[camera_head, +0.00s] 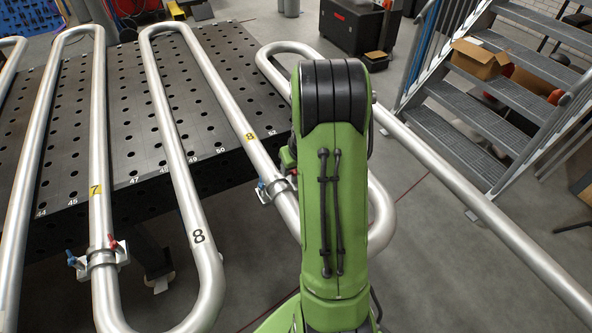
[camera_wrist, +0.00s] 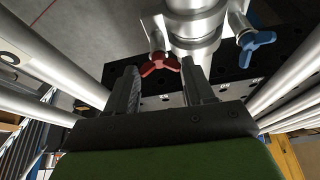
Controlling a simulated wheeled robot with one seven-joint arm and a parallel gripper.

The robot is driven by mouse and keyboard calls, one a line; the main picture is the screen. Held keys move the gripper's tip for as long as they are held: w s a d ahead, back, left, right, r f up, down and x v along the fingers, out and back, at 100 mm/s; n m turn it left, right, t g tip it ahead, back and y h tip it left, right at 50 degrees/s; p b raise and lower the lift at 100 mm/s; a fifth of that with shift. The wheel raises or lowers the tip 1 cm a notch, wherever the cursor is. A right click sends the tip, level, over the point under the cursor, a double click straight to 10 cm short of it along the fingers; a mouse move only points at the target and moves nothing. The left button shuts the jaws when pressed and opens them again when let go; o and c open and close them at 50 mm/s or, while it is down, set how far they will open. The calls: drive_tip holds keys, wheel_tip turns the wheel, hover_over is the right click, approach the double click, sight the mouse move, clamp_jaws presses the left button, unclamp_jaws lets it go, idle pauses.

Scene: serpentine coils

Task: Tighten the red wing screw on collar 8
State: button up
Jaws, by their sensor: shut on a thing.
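The red wing screw (camera_wrist: 158,66) sits between the two fingertips of my gripper (camera_wrist: 160,68) in the wrist view, and the gripper is shut on it. The collar (camera_wrist: 195,46) is a metal clamp around a silver pipe, with a blue wing screw (camera_wrist: 257,42) on its other side. In the head view, collar 8 (camera_head: 278,188) sits on the pipe below a yellow label 8 (camera_head: 250,136), with its blue wing screw (camera_head: 262,186) to the left. My green arm hides most of the gripper there.
Silver serpentine pipes (camera_head: 207,75) run over a black perforated table (camera_head: 110,130). Collar 7 (camera_head: 100,259), with red and blue wing screws, is at the lower left. Grey metal stairs (camera_head: 470,120) stand at the right, with open floor before them.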

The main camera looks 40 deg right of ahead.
drive_tip(key=m+b, duration=0.1)
drive_tip(key=m, duration=0.1)
drive_tip(key=m+h, duration=0.1)
drive_tip(key=m, duration=0.1)
drive_tip(key=shift+w+a+r+g+h+b, duration=0.1)
drive_tip(key=shift+w+a+g+h+b, duration=0.1)
drive_tip(key=shift+g+h+b, duration=0.15)
drive_tip(key=m+g+b, duration=0.1)
drive_tip(key=m, duration=0.3)
drive_tip(key=shift+w+h, duration=0.15)
drive_tip(key=shift+h, duration=0.2)
drive_tip(key=m, duration=0.2)
drive_tip(key=m+g, duration=0.1)
drive_tip(key=shift+w+r+m+g, duration=0.1)
drive_tip(key=shift+m+g, duration=0.15)
drive_tip(key=shift+m, duration=0.15)
drive_tip(key=shift+w+m+g+h+b, duration=0.1)
drive_tip(key=shift+m+g+h+b, duration=0.45)
drive_tip(key=shift+m, duration=1.25)
drive_tip(key=shift+g+y, duration=0.25)
drive_tip(key=o, duration=0.9)
drive_tip(key=shift+o, duration=0.8)
drive_tip(key=shift+a, duration=0.1)
